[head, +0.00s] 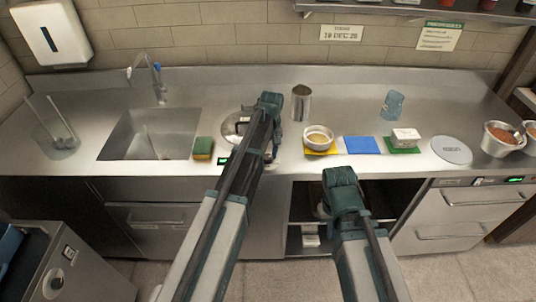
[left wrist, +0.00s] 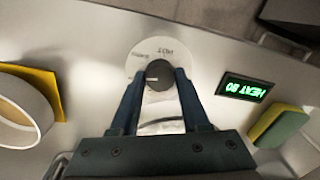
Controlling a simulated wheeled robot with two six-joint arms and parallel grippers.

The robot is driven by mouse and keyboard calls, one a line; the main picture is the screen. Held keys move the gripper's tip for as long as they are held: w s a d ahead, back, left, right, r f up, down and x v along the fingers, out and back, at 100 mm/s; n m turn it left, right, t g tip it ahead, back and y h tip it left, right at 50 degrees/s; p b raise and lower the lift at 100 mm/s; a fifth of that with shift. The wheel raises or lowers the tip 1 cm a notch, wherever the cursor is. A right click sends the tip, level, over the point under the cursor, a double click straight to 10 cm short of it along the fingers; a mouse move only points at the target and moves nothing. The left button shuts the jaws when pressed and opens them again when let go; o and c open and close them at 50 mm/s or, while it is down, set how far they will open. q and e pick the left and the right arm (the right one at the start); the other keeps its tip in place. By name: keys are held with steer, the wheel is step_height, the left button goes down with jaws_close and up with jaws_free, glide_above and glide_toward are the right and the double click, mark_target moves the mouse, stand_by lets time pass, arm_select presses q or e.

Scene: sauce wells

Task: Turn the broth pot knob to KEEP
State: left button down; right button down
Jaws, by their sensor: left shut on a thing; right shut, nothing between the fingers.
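The dark round knob (left wrist: 159,74) sits on a white dial plate (left wrist: 138,60) in the left wrist view. The light mark on the knob points left; the small lettering around it is too blurred to read surely. My left gripper (left wrist: 159,84) is shut on the knob, a finger on each side. A small display (left wrist: 243,88) beside it shows green text reading HEAT 80, upside down. In the head view my left arm hides the knob and part of the round metal pot (head: 233,126). My right gripper (head: 340,180) is shut and empty before the counter's front, over the open shelf.
A green-and-yellow sponge (head: 203,148) lies left of the pot, beside the sink (head: 150,135). A bowl (head: 319,137) on a yellow mat and a metal can (head: 301,102) stand to the right. A blue mat (head: 362,145) is bare.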

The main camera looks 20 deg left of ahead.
mark_target(269, 155)
arm_select(q)
steer(key=shift+n, duration=2.1)
steer(key=shift+c, duration=1.9)
jaws_free()
step_height(269, 155, up, 14)
steer(key=p, duration=1.3)
steer(key=shift+w+d+p, duration=0.15)
steer(key=shift+w+p, duration=0.2)
steer(key=shift+p, duration=0.05)
steer(key=shift+f, duration=0.1)
